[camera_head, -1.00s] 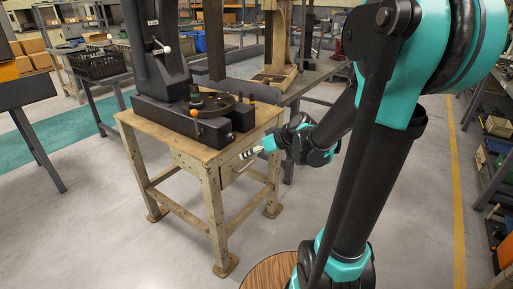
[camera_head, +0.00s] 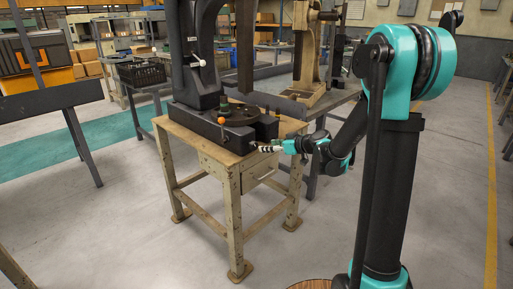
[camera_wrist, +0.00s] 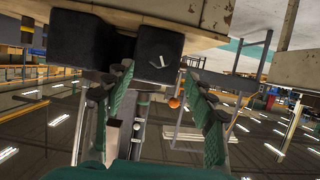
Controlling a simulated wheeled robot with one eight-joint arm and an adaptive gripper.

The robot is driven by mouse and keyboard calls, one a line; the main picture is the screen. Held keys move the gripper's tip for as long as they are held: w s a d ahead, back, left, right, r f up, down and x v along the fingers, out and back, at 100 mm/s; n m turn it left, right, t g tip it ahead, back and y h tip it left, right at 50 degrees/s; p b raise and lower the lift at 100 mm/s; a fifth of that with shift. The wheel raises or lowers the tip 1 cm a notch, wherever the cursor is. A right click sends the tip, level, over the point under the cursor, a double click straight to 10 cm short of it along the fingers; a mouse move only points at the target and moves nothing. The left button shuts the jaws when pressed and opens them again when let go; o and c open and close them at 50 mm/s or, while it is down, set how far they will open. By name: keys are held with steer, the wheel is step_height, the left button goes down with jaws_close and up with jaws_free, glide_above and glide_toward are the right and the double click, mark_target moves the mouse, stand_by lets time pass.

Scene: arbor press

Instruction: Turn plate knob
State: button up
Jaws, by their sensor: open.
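The dark arbor press stands on the wooden table, with a round plate (camera_head: 236,115) on its base (camera_head: 203,124). A small orange ball knob (camera_head: 221,120) stands on a thin stem at the front of the plate. My gripper (camera_head: 259,148) is by the front right corner of the base, below and to the right of the orange knob. In the wrist view my gripper (camera_wrist: 158,75) is open, with nothing between its fingers. The black base block (camera_wrist: 160,48) lies ahead, and the orange knob (camera_wrist: 173,102) shows beyond it. I cannot tell whether the fingers touch the base.
The wooden table (camera_head: 185,137) has a drawer under its top, near my gripper. A grey bench (camera_head: 325,97) with a tan press (camera_head: 309,45) stands behind right. A black crate (camera_head: 143,72) is at the back left. The floor in front is clear.

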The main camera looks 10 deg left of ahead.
mark_target(255, 146)
steer(key=x, duration=0.9)
steer(key=c, duration=1.1)
steer(key=shift+c, duration=0.2)
